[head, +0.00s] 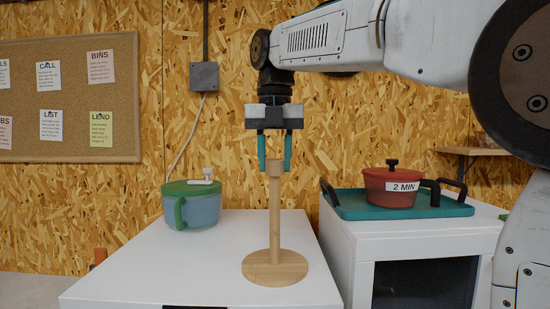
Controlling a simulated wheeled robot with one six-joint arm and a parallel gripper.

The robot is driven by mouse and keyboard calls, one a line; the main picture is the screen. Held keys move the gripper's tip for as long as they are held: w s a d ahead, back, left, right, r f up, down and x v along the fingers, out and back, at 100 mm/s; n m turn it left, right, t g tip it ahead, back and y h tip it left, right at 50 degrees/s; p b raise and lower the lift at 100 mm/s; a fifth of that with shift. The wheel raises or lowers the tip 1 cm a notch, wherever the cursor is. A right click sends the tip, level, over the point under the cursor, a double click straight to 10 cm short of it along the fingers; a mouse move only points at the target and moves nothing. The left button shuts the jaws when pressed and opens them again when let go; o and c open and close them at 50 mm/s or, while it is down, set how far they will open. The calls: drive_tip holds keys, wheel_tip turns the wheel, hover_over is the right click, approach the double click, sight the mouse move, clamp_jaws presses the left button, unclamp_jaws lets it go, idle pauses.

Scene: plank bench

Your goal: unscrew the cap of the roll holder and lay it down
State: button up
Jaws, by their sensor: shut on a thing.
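The wooden roll holder (275,223) stands upright on the white surface, with a round base and a vertical post. Its wooden cap (275,167) is at the top of the post. My gripper (274,166) points straight down above the holder. Its two teal fingers are on either side of the cap and shut on it. The cap appears to be on the post; I cannot tell whether any gap or thread shows below it.
A blue pot with a green lid (190,205) stands behind left on the white top (140,268). To the right, a red pot (388,187) labelled "2 MIN" sits on a teal tray (350,208) on another white unit. The top left of the holder is clear.

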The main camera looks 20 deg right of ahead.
sight(276, 160)
drive_tip(key=o, duration=1)
drive_tip(key=shift+o, duration=0.2)
wheel_tip(276, 160, up, 7)
drive_tip(key=shift+w+r, duration=0.1)
drive_tip(key=shift+r, duration=0.25)
